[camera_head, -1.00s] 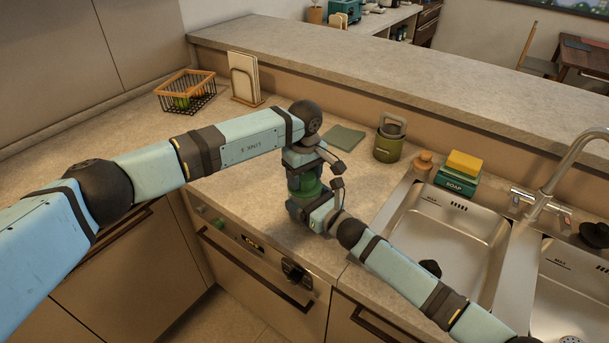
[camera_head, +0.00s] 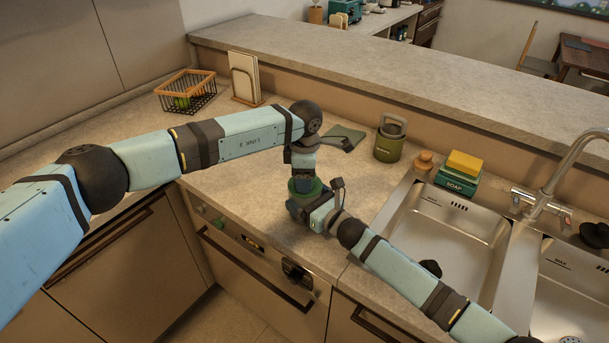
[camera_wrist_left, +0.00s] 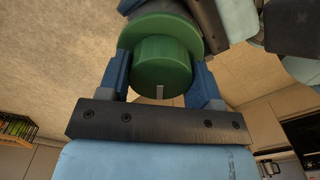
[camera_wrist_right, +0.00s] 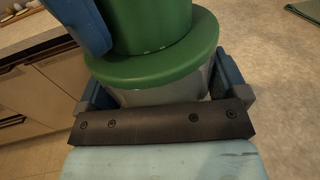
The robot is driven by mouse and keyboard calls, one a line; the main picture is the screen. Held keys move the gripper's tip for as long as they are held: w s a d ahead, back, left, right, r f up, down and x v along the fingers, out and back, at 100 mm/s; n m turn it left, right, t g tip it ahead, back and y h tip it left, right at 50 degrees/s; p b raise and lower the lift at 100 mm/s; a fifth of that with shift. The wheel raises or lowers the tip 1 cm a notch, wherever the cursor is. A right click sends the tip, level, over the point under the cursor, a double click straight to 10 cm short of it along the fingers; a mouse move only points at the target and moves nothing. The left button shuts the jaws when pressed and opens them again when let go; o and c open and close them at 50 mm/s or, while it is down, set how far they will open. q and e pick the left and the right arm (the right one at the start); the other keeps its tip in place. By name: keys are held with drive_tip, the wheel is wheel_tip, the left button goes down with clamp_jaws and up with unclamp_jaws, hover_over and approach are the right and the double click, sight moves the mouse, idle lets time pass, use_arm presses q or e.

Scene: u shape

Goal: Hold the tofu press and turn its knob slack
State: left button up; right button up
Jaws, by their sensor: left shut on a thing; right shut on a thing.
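The tofu press (camera_head: 307,187) stands on the counter, mostly covered by my grippers in the head view. Its green round knob (camera_wrist_left: 163,68) with a pale mark sits above a wider green lid (camera_wrist_left: 165,30). My left gripper (camera_wrist_left: 161,77) is shut on the knob from above, a blue finger on each side. In the right wrist view the lid (camera_wrist_right: 165,62) sits over a pale grey body (camera_wrist_right: 160,95). My right gripper (camera_wrist_right: 158,84) is shut on this body from the side. Part of the knob and a left finger show above the lid there.
A green canister (camera_head: 389,140), a cork-coloured stopper (camera_head: 424,160) and a soap box with yellow sponge (camera_head: 459,173) stand behind the sink (camera_head: 455,226). A green cloth (camera_head: 346,134) lies behind the press. A wire basket (camera_head: 187,95) stands at the back left. Counter left of the press is clear.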

use_arm(q)
drive_tip(key=n, duration=1.3)
drive_tip(key=shift+n, duration=0.4)
drive_tip(key=n, duration=1.3)
drive_tip(key=shift+n, duration=0.4)
drive_tip(key=o, duration=0.9)
drive_tip(key=shift+r, duration=0.1)
wheel_tip(320, 180, up, 12)
drive_tip(key=shift+f, duration=0.1)
